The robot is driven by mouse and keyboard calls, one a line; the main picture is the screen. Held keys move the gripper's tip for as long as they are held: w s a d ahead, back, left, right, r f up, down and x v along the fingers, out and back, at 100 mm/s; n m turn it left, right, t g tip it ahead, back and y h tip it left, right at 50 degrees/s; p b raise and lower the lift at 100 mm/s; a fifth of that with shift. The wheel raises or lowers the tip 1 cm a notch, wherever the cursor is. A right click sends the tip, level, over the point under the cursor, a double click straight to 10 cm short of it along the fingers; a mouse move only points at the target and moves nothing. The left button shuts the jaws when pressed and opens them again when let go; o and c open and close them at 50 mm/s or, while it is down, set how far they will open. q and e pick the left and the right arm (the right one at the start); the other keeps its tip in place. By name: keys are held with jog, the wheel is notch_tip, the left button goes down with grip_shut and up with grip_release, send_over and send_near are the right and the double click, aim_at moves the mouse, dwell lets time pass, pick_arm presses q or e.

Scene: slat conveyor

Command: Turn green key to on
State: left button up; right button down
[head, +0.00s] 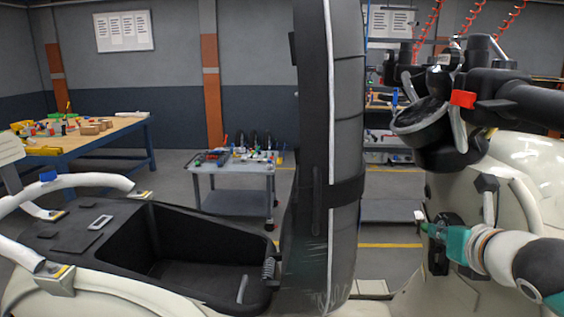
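A cream vehicle (530,150) with its dark seat (345,140) raised upright fills the foreground. My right arm comes in from the right edge, and my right gripper (440,234), with teal parts, is at the dark panel on the vehicle's side. A small green piece (425,228), which looks like the green key, shows at the gripper's tip, with a small white piece just above it. I cannot tell whether the fingers are shut on it or only beside it, nor which way the key is turned. My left gripper is not in view.
The open black storage bin (200,245) lies left of the raised seat, with white tube rails (75,185) beside it. Handlebars and a round gauge (420,115) stand above my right gripper. A grey cart (230,180) and a wooden workbench (95,135) stand behind.

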jog(key=shift+w+f+b, duration=0.15)
jog(key=shift+f+b, duration=0.25)
jog(key=shift+f, duration=0.15)
dwell(0.9)
jog(key=shift+r, duration=0.1)
jog(key=p+v, duration=0.5)
jog(key=v, duration=0.3)
jog(key=shift+s+r, duration=0.25)
jog(key=shift+r, duration=0.15)
dwell(0.5)
